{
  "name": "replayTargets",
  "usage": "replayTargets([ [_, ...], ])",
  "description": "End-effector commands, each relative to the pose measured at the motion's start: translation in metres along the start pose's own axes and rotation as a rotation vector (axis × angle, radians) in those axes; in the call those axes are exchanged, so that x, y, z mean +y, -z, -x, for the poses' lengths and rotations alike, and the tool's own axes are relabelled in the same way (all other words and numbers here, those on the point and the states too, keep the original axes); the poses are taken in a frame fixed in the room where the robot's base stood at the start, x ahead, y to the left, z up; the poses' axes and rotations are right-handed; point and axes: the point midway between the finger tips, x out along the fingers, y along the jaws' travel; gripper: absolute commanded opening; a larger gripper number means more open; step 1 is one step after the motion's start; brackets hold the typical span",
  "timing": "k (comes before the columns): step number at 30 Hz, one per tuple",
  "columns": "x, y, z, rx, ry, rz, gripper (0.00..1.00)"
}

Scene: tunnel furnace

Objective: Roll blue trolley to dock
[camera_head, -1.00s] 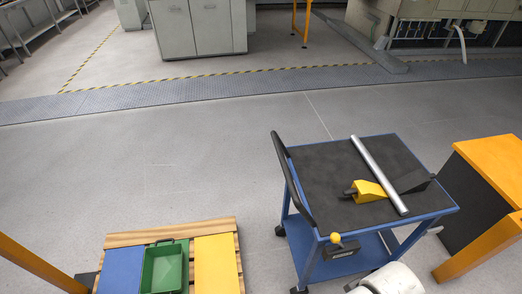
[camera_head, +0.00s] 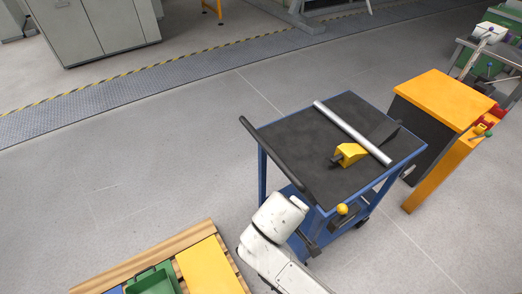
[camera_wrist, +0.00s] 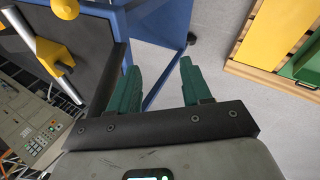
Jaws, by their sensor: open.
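The blue trolley (camera_head: 412,158) stands on the grey floor right of centre in the head view, with a black mat top and a dark push handle (camera_head: 268,150) along its left side. A silver bar and a yellow block lie on top, and a yellow knob (camera_head: 342,209) sits at the near corner. In the wrist view the trolley's blue frame (camera_wrist: 165,20) is close ahead. My gripper (camera_wrist: 163,72) has its green fingers apart with nothing seen between them; a dark bar runs just left of the left finger. My arm hides the trolley's near left side in the head view. No dock is clearly identifiable.
An orange-topped cabinet (camera_head: 447,98) stands close right of the trolley. A wooden pallet (camera_head: 150,255) with a green bin and yellow panel lies at lower left. Open floor spreads left and beyond the trolley, up to a grey floor strip (camera_head: 130,93) with hazard tape.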

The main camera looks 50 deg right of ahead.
Motion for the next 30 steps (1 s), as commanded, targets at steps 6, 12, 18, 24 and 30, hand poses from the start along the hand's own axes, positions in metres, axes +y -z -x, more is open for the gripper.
replayTargets([
  [6, 0.009, 0.043, -0.006, 0.016, -0.21, 0.026, 0.48],
  [12, 0.02, 0.105, 0.014, 0.048, -0.528, 0.057, 0.48],
  [18, 0.024, 0.152, 0.055, 0.079, -0.8, 0.072, 0.48],
  [24, 0.028, 0.167, 0.073, 0.089, -0.896, 0.077, 0.48],
  [30, 0.048, 0.168, 0.058, 0.084, -0.896, 0.074, 0.48],
])
